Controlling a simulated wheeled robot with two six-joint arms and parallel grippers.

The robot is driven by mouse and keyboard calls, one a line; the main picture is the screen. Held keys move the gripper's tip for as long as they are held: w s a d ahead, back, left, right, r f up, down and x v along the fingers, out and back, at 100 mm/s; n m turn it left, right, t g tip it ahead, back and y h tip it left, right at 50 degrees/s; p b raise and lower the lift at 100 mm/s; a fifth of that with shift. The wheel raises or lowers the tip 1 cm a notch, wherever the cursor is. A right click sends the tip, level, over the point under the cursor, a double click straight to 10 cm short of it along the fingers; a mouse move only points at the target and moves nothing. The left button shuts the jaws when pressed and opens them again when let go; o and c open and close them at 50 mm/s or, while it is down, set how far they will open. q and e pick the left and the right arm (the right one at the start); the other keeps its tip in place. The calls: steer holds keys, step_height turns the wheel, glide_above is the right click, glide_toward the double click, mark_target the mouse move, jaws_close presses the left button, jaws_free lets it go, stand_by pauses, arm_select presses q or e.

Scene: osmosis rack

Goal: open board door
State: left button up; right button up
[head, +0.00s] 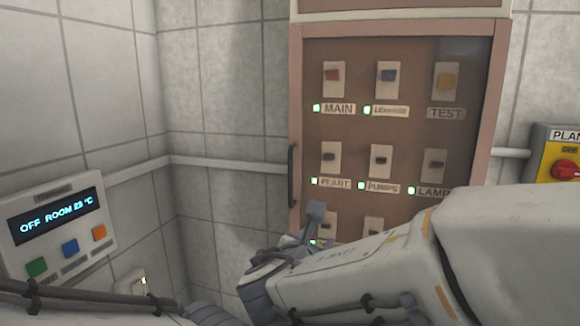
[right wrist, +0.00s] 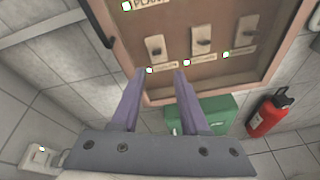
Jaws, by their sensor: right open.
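The board (head: 297,100) is a wall cabinet with a pinkish-brown frame and a tinted front door (head: 345,125), which looks shut. A dark vertical handle (head: 291,175) is on the door's left edge. In the right wrist view the handle (right wrist: 98,22) is at the upper left. My right gripper (head: 313,218) is in front of the board's lower left, below and to the right of the handle in the head view. In the right wrist view its fingers (right wrist: 160,73) are apart with nothing between them, clear of the handle. My left gripper is out of view.
A control panel (head: 62,258) with a display is on the left wall. A yellow box with a red knob (head: 565,170) is right of the board. A green box (right wrist: 200,113) and a red extinguisher (right wrist: 268,115) are below it. Wall left of the handle is clear.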

mark_target(290, 171)
steer(key=w+a+r+n+t+y+p, duration=0.2)
steer(key=w+a+r+n+t, duration=0.15)
steer(key=a+r+n, duration=0.45)
steer(key=w+d+p, duration=0.1)
steer(key=w, duration=0.2)
steer(key=w+d+r+m+p, duration=0.1)
steer(key=w+p, duration=0.1)
steer(key=w+d+m+p, duration=0.1)
steer(key=w, duration=0.2)
steer(key=shift+w+d+r+t+p, duration=0.1)
steer(key=shift+w+r+t+p, duration=0.15)
steer(key=shift+w+r+p, duration=0.1)
steer(key=shift+w+f, duration=0.15)
steer(key=shift+w, duration=0.4)
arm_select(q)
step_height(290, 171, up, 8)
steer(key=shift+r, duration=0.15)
arm_select(e)
jaws_close()
